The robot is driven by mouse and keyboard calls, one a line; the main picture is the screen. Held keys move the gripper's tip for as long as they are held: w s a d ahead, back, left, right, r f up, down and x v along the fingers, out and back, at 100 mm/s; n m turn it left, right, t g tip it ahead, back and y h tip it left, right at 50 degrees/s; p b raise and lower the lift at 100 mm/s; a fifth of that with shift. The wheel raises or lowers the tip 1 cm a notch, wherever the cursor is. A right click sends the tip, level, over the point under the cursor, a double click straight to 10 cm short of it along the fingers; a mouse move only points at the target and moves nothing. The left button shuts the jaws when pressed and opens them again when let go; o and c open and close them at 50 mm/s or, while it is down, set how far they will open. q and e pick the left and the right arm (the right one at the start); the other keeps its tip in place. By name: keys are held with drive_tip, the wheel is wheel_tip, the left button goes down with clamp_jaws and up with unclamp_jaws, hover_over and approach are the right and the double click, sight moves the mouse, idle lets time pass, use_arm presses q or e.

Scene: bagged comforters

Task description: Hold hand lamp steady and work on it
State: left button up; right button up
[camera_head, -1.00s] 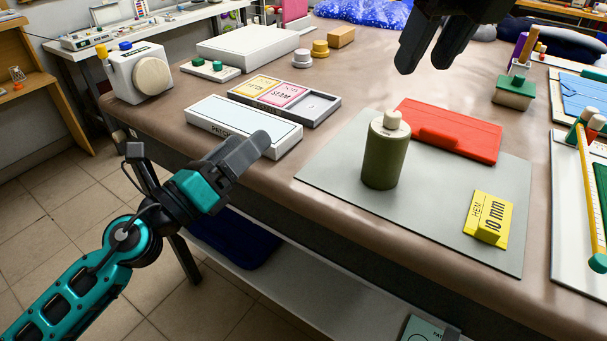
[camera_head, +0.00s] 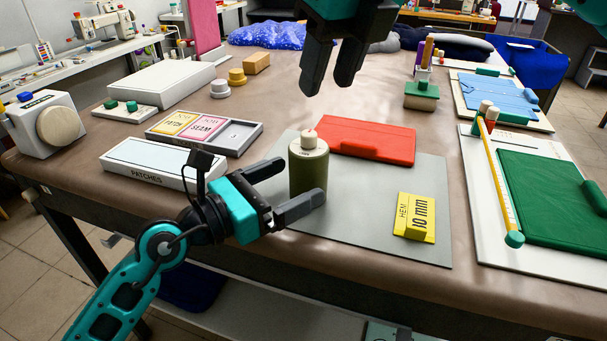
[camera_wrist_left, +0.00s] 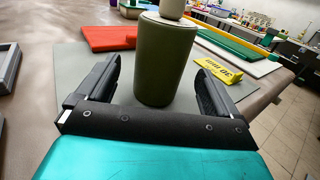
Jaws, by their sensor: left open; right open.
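The hand lamp appears to be the olive-green cylinder (camera_head: 308,172) with a cream knob on top, standing upright on the grey mat (camera_head: 380,235). My left gripper (camera_head: 299,187) is open beside it, its fingers pointing toward it. In the left wrist view the cylinder (camera_wrist_left: 166,60) stands between and beyond the two open fingers (camera_wrist_left: 158,85), with gaps on both sides.
A white "PATCHES" box (camera_head: 150,165) and a tray of labelled cards (camera_head: 205,133) lie left of the mat. A white board with a green piece (camera_head: 550,197) and a yellow ruler (camera_head: 498,175) lies right. Brown tabletop (camera_head: 270,105) is bare behind the mat.

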sight(293, 182)
use_arm(q)
drive_tip(key=shift+x, duration=1.8)
drive_tip(key=shift+c, duration=0.2)
drive_tip(key=c, duration=1.1)
drive_tip(key=o, duration=0.5)
drive_tip(key=c, duration=0.4)
drive_tip(key=shift+o, duration=0.2)
use_arm(e)
drive_tip(key=shift+o, duration=0.3)
